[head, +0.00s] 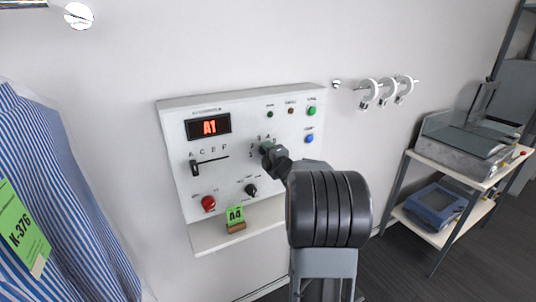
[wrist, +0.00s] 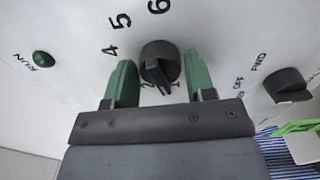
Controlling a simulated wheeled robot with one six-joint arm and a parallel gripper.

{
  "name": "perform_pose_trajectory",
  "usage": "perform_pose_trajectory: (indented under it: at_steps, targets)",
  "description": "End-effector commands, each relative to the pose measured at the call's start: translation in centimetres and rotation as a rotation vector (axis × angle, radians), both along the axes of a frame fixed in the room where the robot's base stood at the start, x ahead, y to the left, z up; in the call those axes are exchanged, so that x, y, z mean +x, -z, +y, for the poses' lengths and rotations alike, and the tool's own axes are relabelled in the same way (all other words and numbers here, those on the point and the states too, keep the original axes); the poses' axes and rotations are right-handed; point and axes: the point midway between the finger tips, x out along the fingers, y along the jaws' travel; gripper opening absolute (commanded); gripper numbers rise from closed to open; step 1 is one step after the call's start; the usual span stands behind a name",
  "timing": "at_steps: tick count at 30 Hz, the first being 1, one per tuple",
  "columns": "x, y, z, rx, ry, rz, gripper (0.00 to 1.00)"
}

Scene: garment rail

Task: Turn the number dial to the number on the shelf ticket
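The control panel (head: 240,150) on the wall has a red display (head: 209,126) reading A1. The green shelf ticket (head: 235,215) reads A4 and stands in a small wooden block on the ledge below. The black number dial (wrist: 160,65) shows in the wrist view, with 4, 5 and 6 printed beyond it; 1 and 2 are partly hidden near my gripper. Its ridge lies toward the 1 and 2. My gripper (head: 268,149) is open at the dial, with one green finger on each side and visible gaps. In the head view my gripper and arm mostly hide the dial.
The panel also has a slider (head: 195,168), a red knob (head: 208,203), a black OFF/FWD knob (wrist: 288,85), a green RUN button (wrist: 43,59) and a blue button (head: 309,139). A striped shirt (head: 75,200) hangs at left. A shelf rack (head: 400,214) stands at right.

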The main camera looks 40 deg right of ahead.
Motion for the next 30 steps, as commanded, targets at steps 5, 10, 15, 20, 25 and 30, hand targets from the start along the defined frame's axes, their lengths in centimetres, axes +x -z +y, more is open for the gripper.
perform_pose_trajectory:
  at_steps: [5,10,15,20,25,30]
  targets:
    - [-0.01,0.00,-0.01,0.000,0.000,0.000,0.33]
    - [-0.02,0.00,-0.01,0.000,0.000,0.000,0.19]
    - [-0.02,0.02,-0.01,0.015,0.000,-0.002,0.19]
    - [-0.02,0.07,-0.01,0.075,0.000,-0.010,0.19]
    - [-0.02,0.11,-0.02,0.198,0.001,-0.026,0.19]
    - [-0.01,0.07,-0.02,0.356,0.001,-0.048,0.19]
